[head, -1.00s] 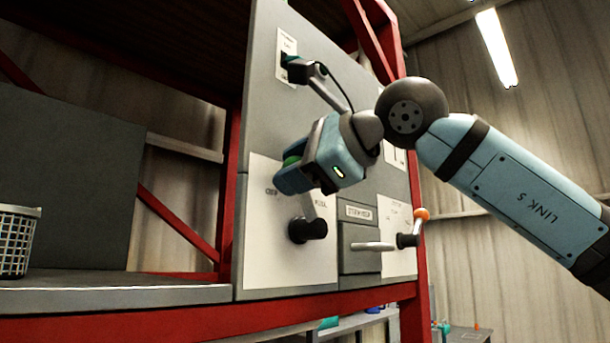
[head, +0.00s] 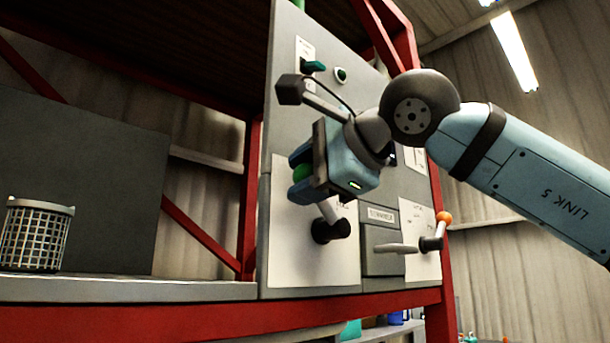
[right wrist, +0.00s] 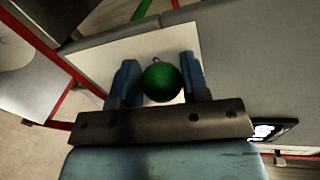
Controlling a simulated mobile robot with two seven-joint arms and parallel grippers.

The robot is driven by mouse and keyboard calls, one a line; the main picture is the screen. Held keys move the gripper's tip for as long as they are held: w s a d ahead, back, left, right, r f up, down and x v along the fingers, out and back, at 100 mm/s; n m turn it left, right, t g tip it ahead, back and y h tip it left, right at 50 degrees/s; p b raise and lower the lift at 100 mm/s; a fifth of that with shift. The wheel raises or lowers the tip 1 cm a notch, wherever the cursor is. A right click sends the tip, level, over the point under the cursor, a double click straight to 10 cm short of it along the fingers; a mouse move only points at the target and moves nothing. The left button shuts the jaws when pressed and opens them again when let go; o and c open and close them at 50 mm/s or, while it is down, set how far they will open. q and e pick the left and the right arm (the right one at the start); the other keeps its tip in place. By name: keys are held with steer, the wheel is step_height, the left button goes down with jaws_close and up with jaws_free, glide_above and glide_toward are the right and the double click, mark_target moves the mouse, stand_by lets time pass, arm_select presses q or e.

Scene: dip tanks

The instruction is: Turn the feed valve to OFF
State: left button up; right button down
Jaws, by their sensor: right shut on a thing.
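A valve lever with a green ball knob (head: 302,172) stands on a white plate (head: 285,250) low on the grey panel. Its dark hub (head: 331,230) shows below my gripper, and its pale rod (head: 328,211) leans up and to the left. My right gripper (head: 303,180) is shut on the green knob, which hides part of the lever. In the right wrist view the knob (right wrist: 161,82) sits between the two blue fingers. The plate's lettering is partly covered and too small to read. My left gripper is out of view.
Another lever with an orange knob (head: 444,217) is at the panel's right edge. A grey box (head: 381,262) lies between the levers. Red frame posts (head: 250,200) flank the panel.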

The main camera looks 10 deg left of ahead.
steer(key=shift+w, duration=0.1)
steer(key=c, duration=0.6)
jaws_free()
steer(key=shift+d, duration=0.15)
steer(key=shift+s+d, duration=0.2)
steer(key=shift+s, duration=0.05)
steer(key=shift+b+v, duration=0.85)
steer(key=shift+v, duration=5.75)
steer(key=shift+w, duration=0.1)
